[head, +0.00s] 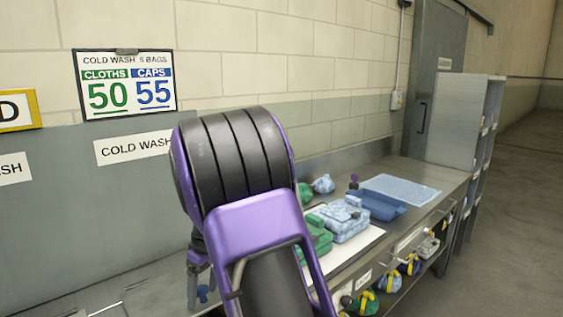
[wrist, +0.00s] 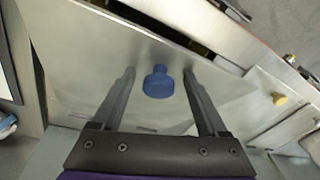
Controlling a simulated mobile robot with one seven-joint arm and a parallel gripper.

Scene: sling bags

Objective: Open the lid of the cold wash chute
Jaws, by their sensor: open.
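The blue knob (wrist: 158,82) stands on a flat grey metal lid (wrist: 85,60). In the wrist view my gripper (wrist: 159,73) is open, with one finger on each side of the knob and a visible gap on both sides. A dark gap runs along the lid's upper edge in that view. In the head view my gripper (head: 198,278) is low on the left, partly behind my arm, with the blue knob (head: 203,293) by its fingers. A "COLD WASH" label (head: 133,147) is on the grey panel above. My arm hides part of the counter.
A yellow knob (wrist: 279,98) stands on metal at the right of the wrist view. On the counter to the right are a light blue folded bundle (head: 340,220), a blue tray (head: 377,204) and a blue cloth (head: 401,190). A wall sign (head: 125,84) reads cloths 50, caps 55.

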